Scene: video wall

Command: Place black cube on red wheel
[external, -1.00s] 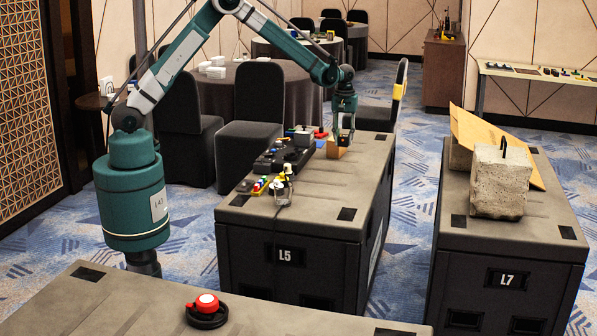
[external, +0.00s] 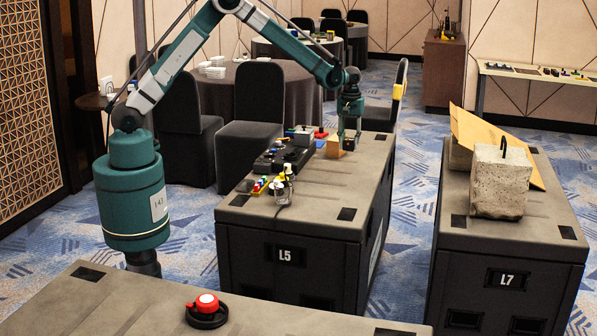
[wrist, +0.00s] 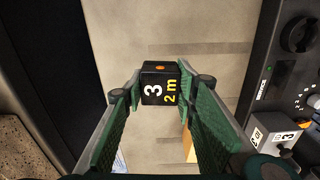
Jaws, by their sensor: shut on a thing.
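A black cube (wrist: 160,83) with a white 3, yellow "2 m" and an orange dot is between the fingertips of my gripper (wrist: 160,92) in the wrist view. My gripper is shut on it. In the external view my gripper (external: 351,128) is over the far right part of case L5, and I cannot make out the cube there. A red round knob or wheel (external: 207,301) with a black ring sits on the nearest case, far from my gripper. A smaller red thing (external: 321,133) is on L5, left of my gripper.
Case L5 (external: 310,205) holds a wooden block (external: 335,149) below my gripper, a black control panel (external: 283,155) and small coloured pieces. Case L7 (external: 460,228) holds a concrete block (external: 500,182) and a leaning board. The nearest case's top is otherwise mostly clear.

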